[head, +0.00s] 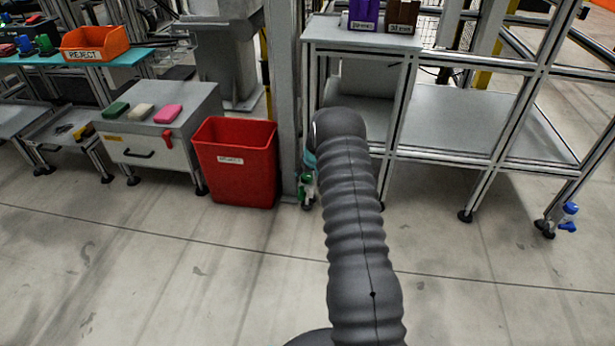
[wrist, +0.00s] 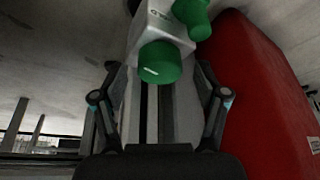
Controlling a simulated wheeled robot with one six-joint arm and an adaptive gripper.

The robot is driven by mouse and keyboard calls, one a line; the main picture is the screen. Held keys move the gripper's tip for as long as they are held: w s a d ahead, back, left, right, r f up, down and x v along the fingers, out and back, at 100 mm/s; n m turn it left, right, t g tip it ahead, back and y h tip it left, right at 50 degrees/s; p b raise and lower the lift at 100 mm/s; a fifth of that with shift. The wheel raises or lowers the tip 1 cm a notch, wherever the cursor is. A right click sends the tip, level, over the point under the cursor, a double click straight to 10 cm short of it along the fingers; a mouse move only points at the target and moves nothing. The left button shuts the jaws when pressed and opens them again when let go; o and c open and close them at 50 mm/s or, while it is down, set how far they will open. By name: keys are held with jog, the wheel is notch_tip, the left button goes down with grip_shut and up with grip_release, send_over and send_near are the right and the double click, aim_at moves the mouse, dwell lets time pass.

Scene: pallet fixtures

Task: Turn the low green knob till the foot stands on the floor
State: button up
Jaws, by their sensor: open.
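In the wrist view a round green knob (wrist: 160,64) sits on a pale lettered block (wrist: 148,26). A second green knob (wrist: 192,16) shows beyond it at the top edge. My gripper (wrist: 158,72) is open, with one finger on each side of the nearer knob; I cannot tell whether they touch it. In the head view the green parts (head: 306,187) show small at the base of a grey post, partly hidden by my arm. My gripper is mostly hidden there. I cannot make out the foot or its gap to the floor.
A red bin (head: 236,165) stands close left of the post, and at the right in the wrist view (wrist: 262,100). A metal frame table (head: 450,115) stands to the right, with a blue-knobbed foot (head: 568,217). The front floor is clear.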

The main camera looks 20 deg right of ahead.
jog(key=shift+w+f, duration=0.15)
jog(key=shift+f, duration=0.15)
jog(key=c, duration=1.2)
jog(key=shift+o, duration=0.2)
